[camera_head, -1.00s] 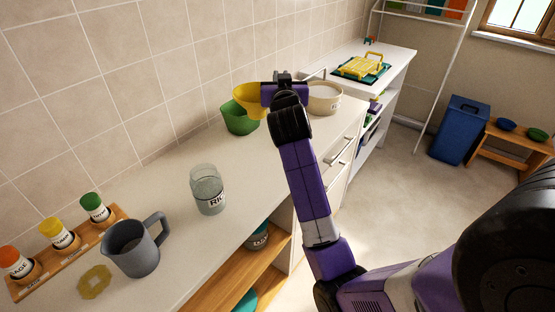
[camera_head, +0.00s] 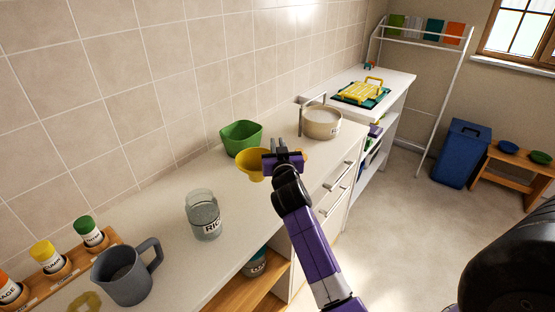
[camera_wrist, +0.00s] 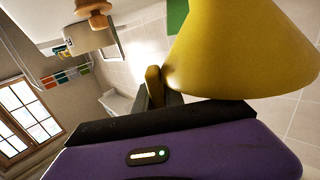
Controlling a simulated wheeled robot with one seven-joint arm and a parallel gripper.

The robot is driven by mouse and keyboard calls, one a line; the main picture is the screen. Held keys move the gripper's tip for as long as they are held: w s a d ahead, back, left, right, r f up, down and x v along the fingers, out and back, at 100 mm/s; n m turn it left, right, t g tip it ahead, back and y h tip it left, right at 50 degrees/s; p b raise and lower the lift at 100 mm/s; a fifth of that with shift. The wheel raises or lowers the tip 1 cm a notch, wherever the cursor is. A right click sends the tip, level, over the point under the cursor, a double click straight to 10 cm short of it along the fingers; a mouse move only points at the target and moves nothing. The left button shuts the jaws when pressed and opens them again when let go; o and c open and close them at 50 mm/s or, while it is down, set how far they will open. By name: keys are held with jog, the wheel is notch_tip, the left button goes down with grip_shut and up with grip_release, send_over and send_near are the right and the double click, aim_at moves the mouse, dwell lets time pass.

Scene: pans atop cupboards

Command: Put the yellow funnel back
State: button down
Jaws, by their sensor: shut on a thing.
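My gripper (camera_head: 283,163) is shut on the yellow funnel (camera_head: 253,165) and holds it over the counter, in front of the green container (camera_head: 241,138). In the wrist view the funnel (camera_wrist: 235,50) fills the upper right, with its wide cone beside my fingers. Part of the funnel is hidden behind my gripper in the head view. Whether the funnel touches the counter cannot be told.
On the counter (camera_head: 170,200), a glass jar labelled RIC (camera_head: 203,215) and a grey jug (camera_head: 124,273) stand to the left. A cream pot (camera_head: 322,122) stands to the right. A wooden rack (camera_head: 85,259) with several spice jars is at far left.

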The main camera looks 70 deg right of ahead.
aim_at(258, 165)
jog(key=shift+f+b, duration=0.45)
jog(key=shift+f, duration=2)
jog(key=shift+f, duration=0.15)
jog(key=c, duration=1.4)
grip_release()
jog(key=shift+c, duration=0.2)
